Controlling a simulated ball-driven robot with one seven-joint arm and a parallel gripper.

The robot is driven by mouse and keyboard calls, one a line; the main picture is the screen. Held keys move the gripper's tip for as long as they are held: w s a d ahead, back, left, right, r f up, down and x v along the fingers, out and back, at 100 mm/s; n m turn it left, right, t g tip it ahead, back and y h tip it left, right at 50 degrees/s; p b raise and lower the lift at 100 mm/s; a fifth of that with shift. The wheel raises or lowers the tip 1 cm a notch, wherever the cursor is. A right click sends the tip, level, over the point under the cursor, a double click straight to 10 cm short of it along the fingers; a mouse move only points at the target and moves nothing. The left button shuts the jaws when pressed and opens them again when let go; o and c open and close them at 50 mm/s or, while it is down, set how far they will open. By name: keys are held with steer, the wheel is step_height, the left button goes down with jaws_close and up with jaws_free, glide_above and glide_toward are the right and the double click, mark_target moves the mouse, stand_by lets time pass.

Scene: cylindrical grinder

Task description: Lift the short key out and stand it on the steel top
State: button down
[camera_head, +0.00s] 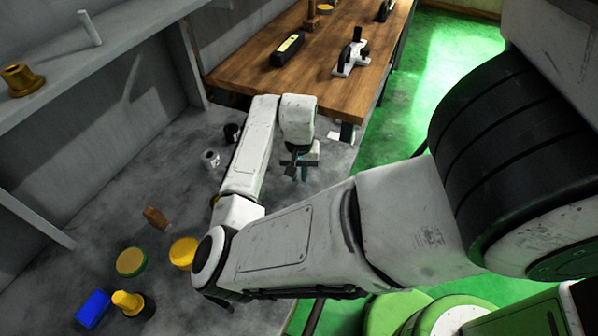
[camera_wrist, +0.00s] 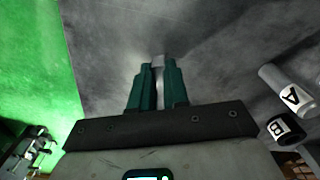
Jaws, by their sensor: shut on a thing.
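My gripper (camera_head: 303,172) is over the grey steel top (camera_head: 165,190), near its right edge. In the wrist view, its two teal fingers (camera_wrist: 158,70) are shut on a small, pale grey piece (camera_wrist: 158,61) at the tips. Only its end shows, so I cannot tell its length or be sure it is the short key. In the head view the held piece is too small to make out. A white cylinder marked A (camera_wrist: 290,95) and a black cylinder marked B (camera_wrist: 285,130) are to the right in the wrist view, apart from the fingers.
A wooden bench (camera_head: 330,85) stands behind, bearing a black case (camera_head: 287,49) and a white tool (camera_head: 351,57). A blue block (camera_head: 93,308), a yellow disc (camera_head: 183,253) and a green-rimmed tin (camera_head: 131,262) are at front left. The steel beneath the fingers looks clear.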

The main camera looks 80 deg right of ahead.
mark_target(299, 176)
steer(key=shift+f+b, duration=0.3)
steer(key=shift+f, duration=0.25)
steer(key=c, duration=1)
jaws_free()
steer(key=shift+c, duration=0.2)
steer(key=shift+r, duration=0.1)
step_height(299, 176, up, 11)
steer(key=shift+f, duration=0.2)
steer(key=shift+s, duration=0.1)
